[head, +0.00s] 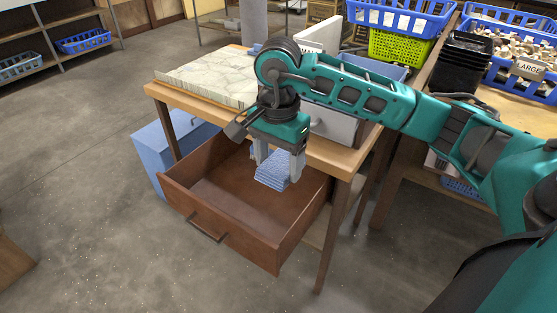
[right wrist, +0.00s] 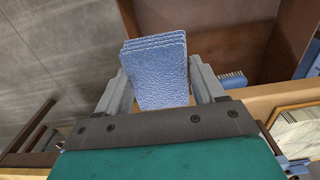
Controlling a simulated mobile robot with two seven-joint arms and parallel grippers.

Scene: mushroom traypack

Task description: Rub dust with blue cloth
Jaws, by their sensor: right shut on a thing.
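My right gripper (head: 278,166) is shut on a folded blue cloth (head: 273,172) and holds it over the open wooden drawer (head: 222,236). In the right wrist view the cloth (right wrist: 158,75) sits in several folded layers between the two grey fingers of the gripper (right wrist: 160,90). The drawer is pulled out below the wooden table's front edge. Its visible floor is bare. A marble-like slab (head: 208,76) lies on the tabletop behind the gripper. I cannot make out dust on it. My left gripper is not in view.
A blue bin (head: 153,158) stands on the floor left of the drawer. A brush-like blue object (right wrist: 232,79) shows in the right wrist view. Black stacked trays (head: 462,62) and blue baskets (head: 400,18) stand at the right and back. The floor at left is mostly clear.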

